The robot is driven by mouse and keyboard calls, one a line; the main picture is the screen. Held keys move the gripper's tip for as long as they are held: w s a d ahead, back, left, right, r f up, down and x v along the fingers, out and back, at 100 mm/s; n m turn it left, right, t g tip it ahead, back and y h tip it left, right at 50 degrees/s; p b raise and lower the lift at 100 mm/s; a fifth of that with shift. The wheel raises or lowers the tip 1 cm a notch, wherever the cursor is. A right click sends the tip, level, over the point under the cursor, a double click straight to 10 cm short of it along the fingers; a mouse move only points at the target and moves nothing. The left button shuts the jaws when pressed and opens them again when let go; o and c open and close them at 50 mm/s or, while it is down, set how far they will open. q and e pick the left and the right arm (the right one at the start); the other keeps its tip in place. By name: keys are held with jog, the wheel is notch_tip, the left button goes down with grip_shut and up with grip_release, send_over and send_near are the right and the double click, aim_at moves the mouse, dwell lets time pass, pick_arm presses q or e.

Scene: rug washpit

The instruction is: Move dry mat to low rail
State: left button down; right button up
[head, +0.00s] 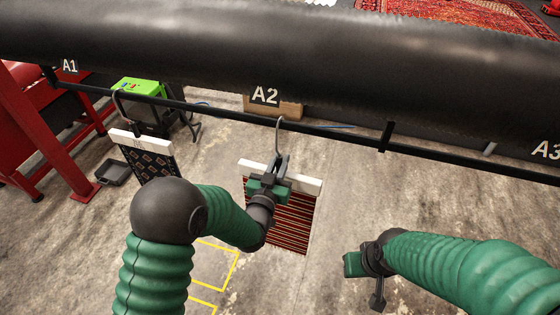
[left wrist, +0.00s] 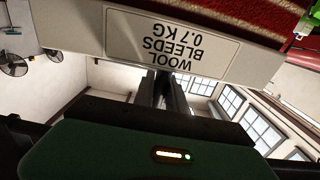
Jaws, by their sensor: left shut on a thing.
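A red-and-dark striped mat (head: 292,222) hangs from a white bar (head: 308,185) below label A2 in the head view. The bar has a hook (head: 279,138) whose top meets the thin black rail (head: 330,132); I cannot tell whether it bears on it. My left gripper (head: 281,165) is shut on the hanger at the middle of the bar. In the left wrist view the white bar (left wrist: 85,35) carries an upside-down label, "WOOL BLEEDS 0.7 KG" (left wrist: 172,42). A dark patterned mat (head: 150,160) hangs near A1. My right gripper (head: 365,278) is low at right, holding nothing visible; its jaws are unclear.
A large black roller (head: 400,75) crosses above the rail. A red frame (head: 55,130), a green-topped machine (head: 140,92) and a grey tray (head: 113,172) stand at left. Yellow lines (head: 236,262) mark the floor. A red patterned rug (head: 460,18) lies behind.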

aim_at(278, 155)
dwell(0.5)
pick_arm(q)
jog(key=shift+w+r+p, duration=0.1)
jog(key=shift+r+p, duration=0.35)
jog(key=shift+r, duration=0.3)
jog(key=shift+r+p, duration=0.8)
jog(key=shift+r, duration=0.7)
jog(key=p+v, duration=0.4)
jog(key=v, duration=1.1)
jog(key=shift+a+p, duration=0.4)
jog(key=shift+w, duration=0.15)
